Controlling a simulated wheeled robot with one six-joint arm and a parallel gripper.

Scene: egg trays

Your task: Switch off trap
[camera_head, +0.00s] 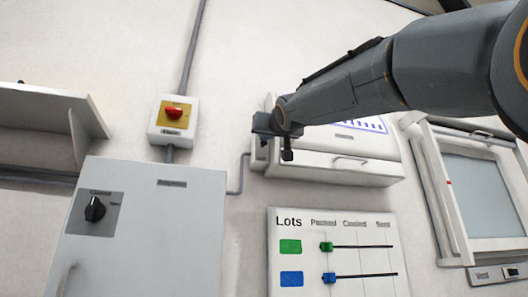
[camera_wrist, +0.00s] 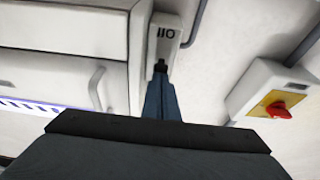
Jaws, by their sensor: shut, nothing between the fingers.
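The trap appears to be the white wall unit (camera_head: 345,165) with a blue-violet grid, partly hidden behind my arm in the head view. Its white housing (camera_wrist: 60,28) and a handle also show in the wrist view. A small white switch box (camera_wrist: 171,20) with dark I/O marks sits at the unit's side; in the head view it (camera_head: 259,154) is mostly covered by my gripper. My gripper (camera_wrist: 160,68) is shut and empty, its tips at the lower part of the switch box. I cannot tell whether they touch it. The switch lever itself is hidden or too small to tell.
A Lots board (camera_head: 340,275) hangs under the unit. A framed hatch (camera_head: 477,190) is at right.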

